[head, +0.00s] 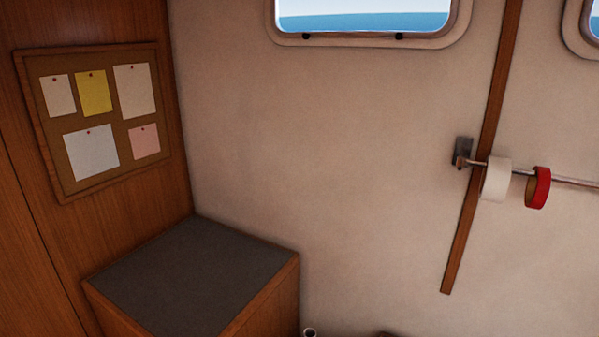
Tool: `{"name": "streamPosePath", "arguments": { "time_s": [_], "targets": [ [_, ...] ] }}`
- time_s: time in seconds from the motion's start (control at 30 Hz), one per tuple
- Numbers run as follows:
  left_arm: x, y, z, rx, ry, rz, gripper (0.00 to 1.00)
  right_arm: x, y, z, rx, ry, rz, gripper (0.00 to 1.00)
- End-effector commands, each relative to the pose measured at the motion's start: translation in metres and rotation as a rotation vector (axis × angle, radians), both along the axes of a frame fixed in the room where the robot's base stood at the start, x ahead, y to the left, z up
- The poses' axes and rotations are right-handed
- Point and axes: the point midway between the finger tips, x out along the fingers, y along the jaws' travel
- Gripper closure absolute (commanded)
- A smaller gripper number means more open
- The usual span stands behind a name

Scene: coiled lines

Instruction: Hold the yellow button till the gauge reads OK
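No yellow button and no gauge show in the head view. The only yellow thing is a paper note (94,93) pinned on a cork board (108,168) at the left. Neither of my grippers is in the picture.
A wooden cabinet with a dark grey top (195,270) stands in the corner at the lower left, its top bare. A rail on the wall at the right carries a white tape roll (496,179) and a red tape roll (541,188). A window (362,20) is above.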

Motion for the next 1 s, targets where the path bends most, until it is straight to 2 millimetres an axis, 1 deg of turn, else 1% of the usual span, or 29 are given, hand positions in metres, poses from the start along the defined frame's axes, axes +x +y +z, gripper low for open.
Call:
{"name": "streamPosePath", "arguments": {
  "time_s": [0.03, 0.1, 1.0],
  "targets": [
    [-0.0001, -0.0001, -0.0002, 0.000, 0.000, 0.000, 0.87, 0.0000, -0.0001, 0.0000, 0.000, 0.000, 0.000, 1.00],
    [-0.0002, -0.0002, -0.0002, 0.000, 0.001, 0.000, 1.00, 0.0000, 0.0000, 0.0000, 0.000, 0.000, 0.000, 1.00],
    [-0.0003, -0.0004, -0.0003, 0.000, 0.001, -0.001, 1.00, -0.0007, -0.0001, -0.0017, -0.001, 0.003, 0.000, 1.00]
  ]
}}
